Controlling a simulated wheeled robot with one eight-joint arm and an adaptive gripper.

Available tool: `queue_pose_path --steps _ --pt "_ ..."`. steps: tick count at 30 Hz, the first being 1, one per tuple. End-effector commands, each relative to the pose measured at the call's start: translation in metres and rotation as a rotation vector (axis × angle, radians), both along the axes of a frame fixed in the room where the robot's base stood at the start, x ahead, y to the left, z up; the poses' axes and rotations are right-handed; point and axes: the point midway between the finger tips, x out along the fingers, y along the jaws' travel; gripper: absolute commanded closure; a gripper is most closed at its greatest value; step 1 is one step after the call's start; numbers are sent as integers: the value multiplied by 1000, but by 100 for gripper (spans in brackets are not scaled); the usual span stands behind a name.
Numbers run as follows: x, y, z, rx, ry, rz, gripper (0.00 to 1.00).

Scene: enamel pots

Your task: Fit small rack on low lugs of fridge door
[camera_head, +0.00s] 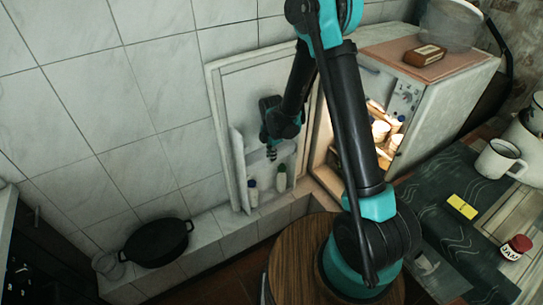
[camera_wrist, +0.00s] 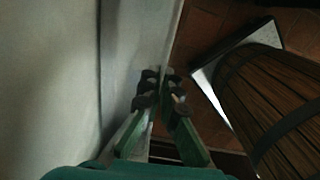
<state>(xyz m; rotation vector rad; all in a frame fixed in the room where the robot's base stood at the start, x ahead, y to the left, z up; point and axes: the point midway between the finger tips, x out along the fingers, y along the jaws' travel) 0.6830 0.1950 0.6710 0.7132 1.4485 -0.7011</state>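The open fridge door (camera_head: 233,92) stands against the tiled wall, its inner side facing the head camera. My gripper (camera_head: 271,153) points down in front of the door's lower part. In the wrist view its two fingers (camera_wrist: 161,92) lean together with a narrow gap between the tips, close beside a pale panel (camera_wrist: 125,45). I cannot tell whether anything thin is held between them. A pale shelf-like ledge shows behind and beside my gripper in the head view, but I cannot make out the small rack for certain. The low lugs are too small to tell.
The lit fridge (camera_head: 425,95) is to the right. A round wooden top (camera_head: 287,262) is in front. A black pot (camera_head: 157,243) sits on the tiled ledge.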

Motion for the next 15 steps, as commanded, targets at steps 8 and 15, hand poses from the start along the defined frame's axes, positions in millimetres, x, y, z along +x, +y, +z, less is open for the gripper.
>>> queue_pose_path --steps 8,15 --pt "0 0 -3 0 0 0 100" --pt "0 0 -3 0 0 0 88"
